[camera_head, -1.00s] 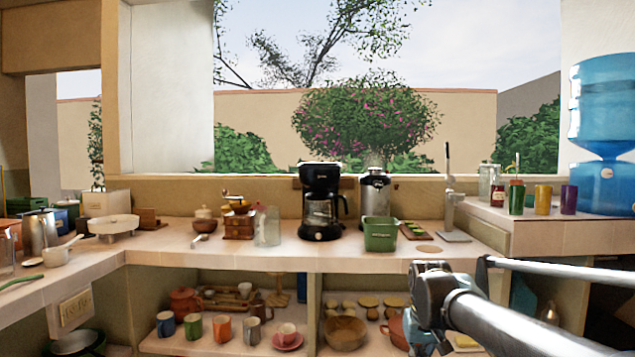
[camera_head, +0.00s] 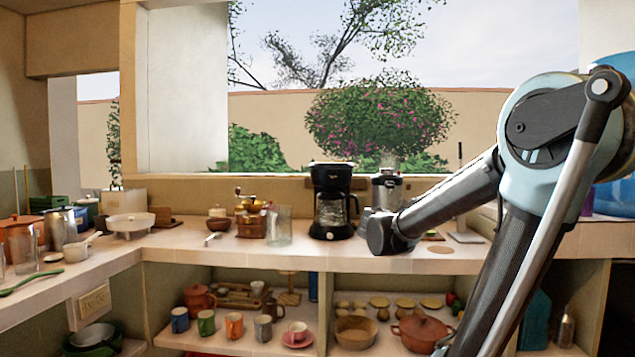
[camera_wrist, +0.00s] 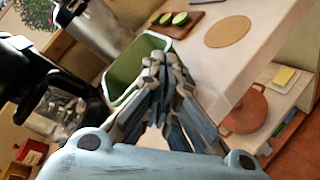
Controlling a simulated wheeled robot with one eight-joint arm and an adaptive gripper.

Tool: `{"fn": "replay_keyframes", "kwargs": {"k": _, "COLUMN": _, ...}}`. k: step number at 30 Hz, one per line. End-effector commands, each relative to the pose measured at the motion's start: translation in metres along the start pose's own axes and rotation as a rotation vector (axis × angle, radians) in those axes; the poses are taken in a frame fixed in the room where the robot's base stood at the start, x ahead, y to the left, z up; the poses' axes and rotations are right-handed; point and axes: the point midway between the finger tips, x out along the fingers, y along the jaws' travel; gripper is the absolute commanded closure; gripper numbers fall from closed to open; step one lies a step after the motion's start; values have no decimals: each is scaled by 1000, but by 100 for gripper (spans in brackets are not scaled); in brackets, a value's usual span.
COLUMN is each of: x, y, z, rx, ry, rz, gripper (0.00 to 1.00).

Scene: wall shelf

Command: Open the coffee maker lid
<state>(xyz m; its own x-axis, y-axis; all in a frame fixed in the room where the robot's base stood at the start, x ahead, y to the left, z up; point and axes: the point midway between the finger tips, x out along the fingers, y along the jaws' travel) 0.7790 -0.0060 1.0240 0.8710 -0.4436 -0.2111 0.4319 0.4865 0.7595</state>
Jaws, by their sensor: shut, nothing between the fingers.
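The black coffee maker (camera_head: 331,185) stands on the back counter, upright, with its glass pot (camera_head: 331,211) in place. Its lid (camera_head: 331,165) is on top and looks closed. In the wrist view, dark parts of the coffee maker (camera_wrist: 25,72) lie at the left, with the clear pot beside them; the lid cannot be made out there. My gripper (camera_wrist: 160,68) is shut and empty, over the counter edge in front of the green container (camera_wrist: 122,88), apart from the coffee maker. In the head view my wrist hides the fingers, right of the coffee maker.
A metal canister (camera_head: 387,190) stands close right of the coffee maker. A glass jar (camera_head: 279,226) and a wooden grinder (camera_head: 251,223) stand to its left. A cutting board (camera_wrist: 185,22) with green slices and a round mat (camera_wrist: 228,32) lie beyond the green container. Shelves with mugs are below.

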Motion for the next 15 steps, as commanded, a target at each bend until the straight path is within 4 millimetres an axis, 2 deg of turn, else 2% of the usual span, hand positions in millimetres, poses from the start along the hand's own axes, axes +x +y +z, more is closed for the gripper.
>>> {"fn": "replay_keyframes", "kwargs": {"k": 1, "x": 1, "y": 30, "z": -15, "rx": -93, "ry": -5, "rz": 75, "gripper": 100}}
{"fn": "replay_keyframes", "kwargs": {"k": 6, "x": -9, "y": 120, "z": -65, "rx": -416, "ry": -62, "rz": 317, "gripper": 100}}
{"fn": "replay_keyframes", "kwargs": {"k": 10, "x": -26, "y": 171, "z": -105, "rx": -621, "ry": -120, "rz": 471, "gripper": 100}}
{"fn": "replay_keyframes", "kwargs": {"k": 12, "x": -35, "y": 191, "z": -123, "rx": -705, "ry": -150, "rz": 531, "gripper": 100}}
{"fn": "replay_keyframes", "kwargs": {"k": 15, "x": -46, "y": 209, "z": -141, "rx": -790, "ry": -185, "rz": 593, "gripper": 100}}
